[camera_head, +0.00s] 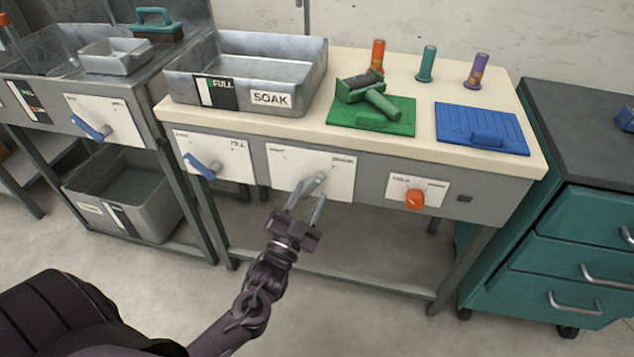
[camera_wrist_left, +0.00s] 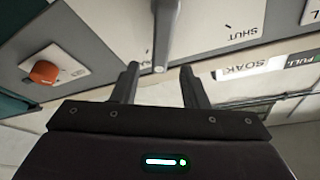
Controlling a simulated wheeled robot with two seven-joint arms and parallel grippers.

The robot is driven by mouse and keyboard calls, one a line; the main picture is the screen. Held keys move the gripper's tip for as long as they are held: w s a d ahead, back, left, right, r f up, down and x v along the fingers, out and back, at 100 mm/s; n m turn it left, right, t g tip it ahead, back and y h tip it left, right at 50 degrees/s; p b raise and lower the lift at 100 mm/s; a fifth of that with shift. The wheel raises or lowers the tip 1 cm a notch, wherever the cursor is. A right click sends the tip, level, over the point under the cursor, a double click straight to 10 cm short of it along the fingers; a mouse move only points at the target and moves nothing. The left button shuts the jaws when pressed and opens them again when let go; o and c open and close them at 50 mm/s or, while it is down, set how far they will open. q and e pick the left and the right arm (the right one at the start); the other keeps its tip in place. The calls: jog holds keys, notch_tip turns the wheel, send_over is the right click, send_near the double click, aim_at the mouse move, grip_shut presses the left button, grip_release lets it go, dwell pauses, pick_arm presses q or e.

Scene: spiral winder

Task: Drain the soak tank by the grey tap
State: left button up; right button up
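The soak tank (camera_head: 300,87) is a grey metal tray on the bench's left end, with a SOAK label and a gauge panel (camera_head: 214,93) marked FULL. I cannot tell its water level. The grey tap (camera_head: 319,181) is on a white plate on the bench front, below the tank's right side. In the left wrist view its grey handle (camera_wrist_left: 166,30) ends between the fingertips, near the word SHUT. My left gripper (camera_head: 309,194) is open at the tap, a finger on each side of the handle's end; contact is unclear. My right gripper is not in view.
A blue-handled tap (camera_head: 202,167) is left of the grey tap, and an orange knob (camera_head: 414,199) is to the right. A green board (camera_head: 345,120) and blue board (camera_head: 480,140) lie on the bench. A teal drawer cabinet (camera_head: 560,255) stands right.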

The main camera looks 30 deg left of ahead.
aim_at(316, 183)
pick_arm(q)
jog(key=x, duration=0.5)
grip_shut()
